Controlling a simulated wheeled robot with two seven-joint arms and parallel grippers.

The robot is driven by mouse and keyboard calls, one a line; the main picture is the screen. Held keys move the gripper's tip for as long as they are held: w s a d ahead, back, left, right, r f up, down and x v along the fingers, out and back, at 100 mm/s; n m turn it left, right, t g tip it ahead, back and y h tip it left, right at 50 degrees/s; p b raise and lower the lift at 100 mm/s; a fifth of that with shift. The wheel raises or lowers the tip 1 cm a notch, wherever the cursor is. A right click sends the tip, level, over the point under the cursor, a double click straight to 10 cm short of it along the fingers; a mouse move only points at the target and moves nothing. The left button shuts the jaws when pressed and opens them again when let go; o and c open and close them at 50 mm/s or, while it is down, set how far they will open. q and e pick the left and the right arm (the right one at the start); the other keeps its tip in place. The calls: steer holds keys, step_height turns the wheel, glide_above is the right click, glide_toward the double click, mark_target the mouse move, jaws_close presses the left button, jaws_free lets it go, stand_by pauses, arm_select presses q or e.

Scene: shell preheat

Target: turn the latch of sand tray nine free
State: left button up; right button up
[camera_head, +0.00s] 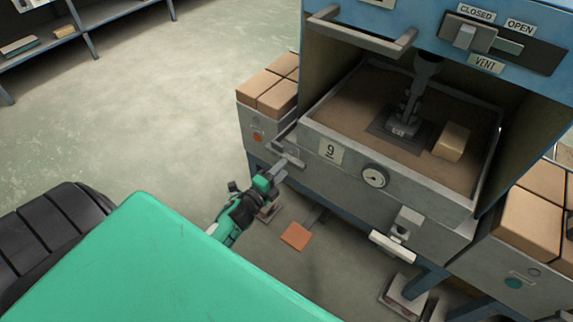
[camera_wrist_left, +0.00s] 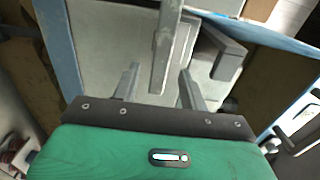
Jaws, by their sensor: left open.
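Sand tray nine (camera_head: 318,124) sits in the open bay of a blue furnace-like housing, with a "9" label on its front. A grey latch (camera_head: 287,157) is at the tray's left front corner. My left gripper (camera_head: 277,174) is at the latch with its fingers open. In the left wrist view, a grey bar (camera_wrist_left: 163,55), apparently the latch's lever, reaches down between the spread fingers of the left gripper (camera_wrist_left: 160,85). Whether either finger touches it I cannot tell. My right gripper is not in view.
The tray holds sand, a dark metal fitting (camera_head: 408,110) and a tan block (camera_head: 452,141). A dial (camera_head: 375,177) and a pale handle (camera_head: 393,246) are on the front. Brick-topped bins (camera_head: 252,120) flank it. Open floor lies left.

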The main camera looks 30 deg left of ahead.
arm_select(q)
steer(key=s, duration=0.9)
steer(key=shift+s+a, duration=0.35)
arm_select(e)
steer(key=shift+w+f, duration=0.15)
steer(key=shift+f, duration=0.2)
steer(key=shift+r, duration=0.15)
